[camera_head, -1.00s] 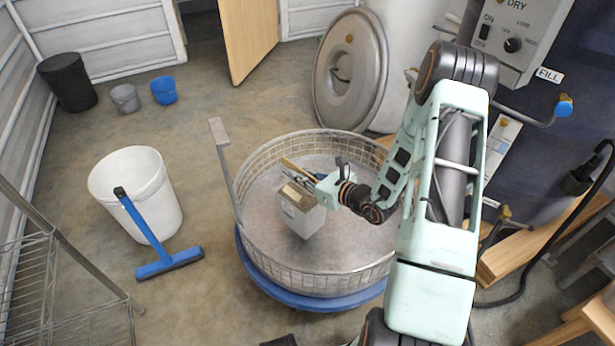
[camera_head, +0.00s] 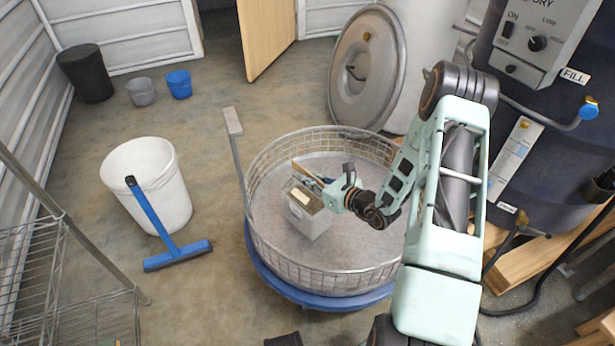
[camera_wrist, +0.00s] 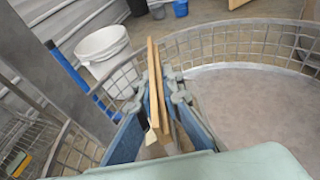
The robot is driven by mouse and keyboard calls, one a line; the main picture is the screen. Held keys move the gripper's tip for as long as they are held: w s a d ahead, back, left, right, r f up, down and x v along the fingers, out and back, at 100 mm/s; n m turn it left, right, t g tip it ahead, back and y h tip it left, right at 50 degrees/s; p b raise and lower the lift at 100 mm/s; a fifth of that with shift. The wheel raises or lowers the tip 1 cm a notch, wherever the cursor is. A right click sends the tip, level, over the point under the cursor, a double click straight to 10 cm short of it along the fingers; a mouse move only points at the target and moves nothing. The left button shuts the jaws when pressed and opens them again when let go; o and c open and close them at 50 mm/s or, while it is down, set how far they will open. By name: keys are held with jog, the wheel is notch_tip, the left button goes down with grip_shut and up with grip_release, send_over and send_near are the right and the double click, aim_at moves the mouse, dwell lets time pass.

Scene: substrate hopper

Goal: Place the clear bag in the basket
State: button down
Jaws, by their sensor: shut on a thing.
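The clear bag (camera_head: 308,220) looks like a pale, boxy block with a brown top and a small cream patch. It is inside the rim of the round wire basket (camera_head: 325,272), left of its middle. My gripper (camera_head: 318,186) is shut on its upper part, coming from the right. I cannot tell whether the bag touches the basket floor. In the wrist view my gripper (camera_wrist: 160,105) has blue-padded fingers on either side of tan upright edges (camera_wrist: 154,75). Most of the bag is hidden there. The basket mesh (camera_wrist: 225,42) curves behind the fingers.
The basket stands on a blue round base (camera_head: 300,294) with an upright post (camera_head: 238,160) at its left. A white bucket (camera_head: 165,185) and a blue squeegee (camera_head: 155,220) are at the left. A wire rack (camera_head: 40,250) is front left. A large round lid (camera_head: 368,70) leans behind.

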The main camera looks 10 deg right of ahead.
jog(key=c, duration=2.1)
grip_release()
jog(key=shift+r, duration=0.15)
jog(key=p+v, duration=0.3)
jog(key=v, duration=0.9)
